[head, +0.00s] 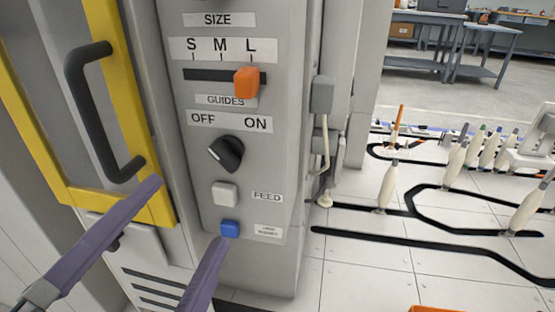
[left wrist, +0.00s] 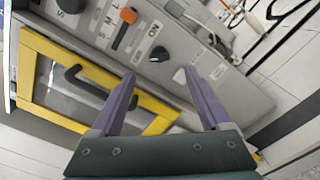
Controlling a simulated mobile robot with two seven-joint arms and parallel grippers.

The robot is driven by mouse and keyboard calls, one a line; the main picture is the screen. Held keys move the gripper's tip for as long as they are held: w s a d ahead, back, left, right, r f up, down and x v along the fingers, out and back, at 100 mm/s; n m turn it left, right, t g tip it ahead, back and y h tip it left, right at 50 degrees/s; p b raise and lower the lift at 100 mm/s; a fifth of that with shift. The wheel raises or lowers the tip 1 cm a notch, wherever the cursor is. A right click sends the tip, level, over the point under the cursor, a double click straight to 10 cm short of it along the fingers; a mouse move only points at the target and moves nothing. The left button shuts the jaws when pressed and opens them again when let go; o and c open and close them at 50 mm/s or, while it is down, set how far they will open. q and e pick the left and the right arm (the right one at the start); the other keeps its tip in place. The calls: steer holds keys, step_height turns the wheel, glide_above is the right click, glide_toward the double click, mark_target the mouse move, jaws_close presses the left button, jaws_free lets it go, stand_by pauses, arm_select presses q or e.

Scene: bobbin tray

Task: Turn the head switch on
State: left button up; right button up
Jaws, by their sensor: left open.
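The grey control panel (head: 268,150) fills the middle of the head view. No label reading HEAD is legible. A black rotary knob (head: 227,153) sits below the GUIDES, OFF and ON labels, its pale mark on the left, OFF side. It also shows in the left wrist view (left wrist: 159,54). Another black knob, cut by the top edge, shows above SIZE (head: 188,4) and in the left wrist view (left wrist: 70,5). My left gripper (head: 187,211) is open and empty, its fingertips below and left of the GUIDES knob; it also shows in the left wrist view (left wrist: 158,71). My right gripper is out of view.
An orange slider (head: 246,82) stands near L. A white FEED button (head: 225,193) and a blue button (head: 229,229) lie below the knob. A yellow-framed door (head: 113,60) with a black handle (head: 88,110) is at left. Pale bobbins (head: 387,186) stand on the right.

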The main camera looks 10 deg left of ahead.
mark_target(222, 161)
arm_select(q)
steer(key=w+p, duration=0.1)
steer(key=w, duration=0.9)
steer(key=shift+f, duration=0.1)
steer(key=shift+s, duration=0.1)
jaws_close()
stand_by(0.3)
